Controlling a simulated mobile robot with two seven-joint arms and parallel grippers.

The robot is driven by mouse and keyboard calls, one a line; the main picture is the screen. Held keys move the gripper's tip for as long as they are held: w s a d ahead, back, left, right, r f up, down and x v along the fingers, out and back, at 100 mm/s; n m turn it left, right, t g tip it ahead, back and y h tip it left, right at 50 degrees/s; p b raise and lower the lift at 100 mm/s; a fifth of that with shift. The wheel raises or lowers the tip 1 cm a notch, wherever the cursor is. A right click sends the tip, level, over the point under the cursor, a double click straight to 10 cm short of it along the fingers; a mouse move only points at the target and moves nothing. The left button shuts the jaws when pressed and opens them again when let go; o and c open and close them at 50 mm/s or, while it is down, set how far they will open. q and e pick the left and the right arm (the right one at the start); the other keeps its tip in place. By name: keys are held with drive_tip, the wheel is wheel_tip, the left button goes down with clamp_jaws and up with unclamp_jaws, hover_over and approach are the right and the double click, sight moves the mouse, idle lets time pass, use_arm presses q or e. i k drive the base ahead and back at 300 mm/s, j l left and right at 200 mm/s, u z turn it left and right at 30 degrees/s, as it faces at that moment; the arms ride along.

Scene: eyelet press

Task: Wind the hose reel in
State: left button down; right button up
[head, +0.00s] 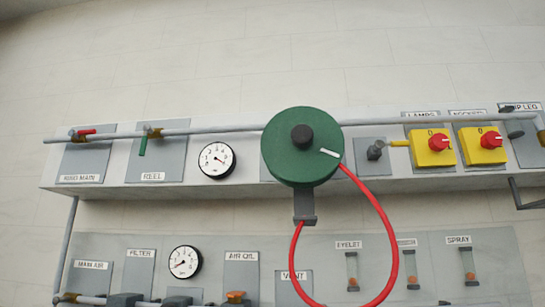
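The hose reel (284,163) is a round green drum with a dark hub (302,136) at its middle, fixed to the wall panel near the centre of the head view. A short white bar (329,153) shows on the right of its face. The red hose (391,232) leaves the drum at its lower right and hangs in a wide loop. Its other end rises to a dark grey bracket (304,207) below the drum. The bottom of the loop is cut by the picture's lower edge. Neither gripper is in view.
Another valve has a red lever (86,132) along the pipe. A gauge (216,160) sits between. Yellow switches with red knobs (438,143) stand right. A lower panel holds valves and sight glasses.

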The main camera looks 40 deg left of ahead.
sight(302, 148)
drive_tip(key=u, duration=1.1)
